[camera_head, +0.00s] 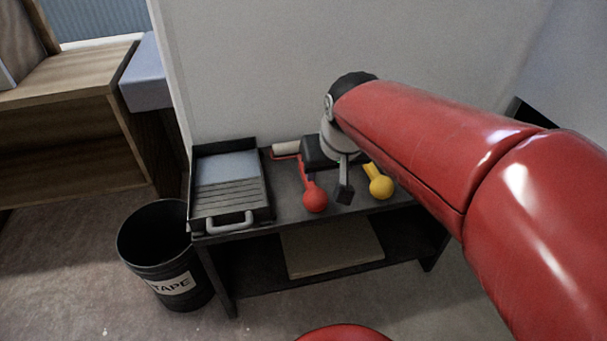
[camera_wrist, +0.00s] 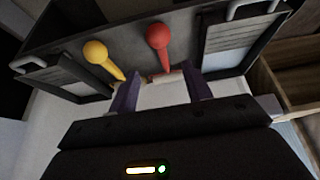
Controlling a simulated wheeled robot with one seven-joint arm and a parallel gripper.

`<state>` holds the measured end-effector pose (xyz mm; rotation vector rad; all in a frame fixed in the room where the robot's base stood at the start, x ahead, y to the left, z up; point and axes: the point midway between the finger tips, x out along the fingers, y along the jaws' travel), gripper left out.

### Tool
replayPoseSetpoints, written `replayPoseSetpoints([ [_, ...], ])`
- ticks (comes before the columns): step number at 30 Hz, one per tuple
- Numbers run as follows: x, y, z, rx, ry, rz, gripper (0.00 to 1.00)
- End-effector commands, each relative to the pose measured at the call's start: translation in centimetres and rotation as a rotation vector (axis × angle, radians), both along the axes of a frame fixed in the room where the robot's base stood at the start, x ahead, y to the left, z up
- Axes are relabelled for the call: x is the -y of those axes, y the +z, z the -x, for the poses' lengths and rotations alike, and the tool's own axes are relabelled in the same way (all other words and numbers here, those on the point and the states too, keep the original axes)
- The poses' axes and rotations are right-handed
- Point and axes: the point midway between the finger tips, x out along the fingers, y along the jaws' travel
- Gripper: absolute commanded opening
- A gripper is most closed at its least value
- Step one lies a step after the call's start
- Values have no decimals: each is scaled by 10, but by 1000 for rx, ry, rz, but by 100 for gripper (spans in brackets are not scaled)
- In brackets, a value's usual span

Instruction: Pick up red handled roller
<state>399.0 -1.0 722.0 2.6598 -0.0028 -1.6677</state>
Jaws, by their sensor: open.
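The red handled roller (camera_head: 315,197) lies on the dark bench, its red ball-ended handle toward the front edge. Its pale roller sleeve (camera_head: 286,148) is at the back, near the wall. In the wrist view the red handle (camera_wrist: 158,37) points away from my gripper, and its narrow end lies in line with the gap between the fingers. My gripper (camera_wrist: 164,78) is open with two purple fingers and nothing held. In the head view my wrist hangs over the bench just right of the red roller, partly hiding the tools. Whether the fingers flank the handle closely is unclear.
A yellow-handled tool (camera_head: 380,186) lies close on the right; it also shows in the wrist view (camera_wrist: 97,52). A paint tray (camera_head: 263,205) sits on the bench's left. A black bin (camera_head: 133,262) stands on the floor. The wall is close behind the bench (camera_head: 290,212).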

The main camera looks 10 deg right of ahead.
Motion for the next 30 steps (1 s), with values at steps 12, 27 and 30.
replayPoseSetpoints([
  [12,2,-100,-161,-55,1,-2,49],
  [27,4,-149,-194,-61,0,-2,49],
  [30,6,-163,-202,-62,0,-2,49],
])
